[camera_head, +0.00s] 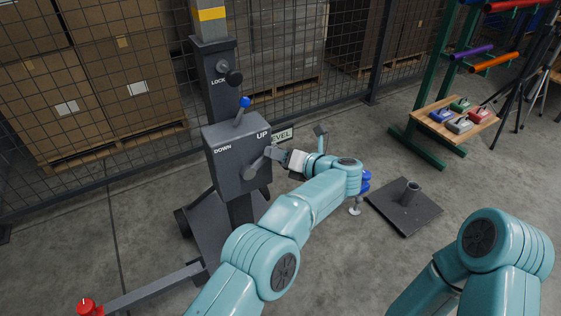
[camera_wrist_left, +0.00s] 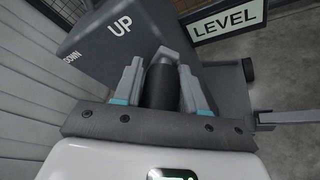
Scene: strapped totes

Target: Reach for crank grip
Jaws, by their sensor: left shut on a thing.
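The grey winch box (camera_head: 237,155) stands on a post and carries the words UP and DOWN. Its crank arm (camera_head: 255,168) runs from the front face up toward my left gripper (camera_head: 279,155). In the left wrist view, the dark cylindrical crank grip (camera_wrist_left: 160,86) lies between the two fingers of my left gripper (camera_wrist_left: 160,76), which is shut on it. In the head view the grip is mostly hidden by the fingers. My right arm shows at the lower right, but its gripper is out of view.
A blue-knobbed lever (camera_head: 243,106) rises from the box top, below a LOCK knob (camera_head: 233,77). A LEVEL sign (camera_wrist_left: 226,20) is behind the box. A floor plate with a socket (camera_head: 404,205) lies at right. A mesh fence (camera_head: 140,150) closes the back.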

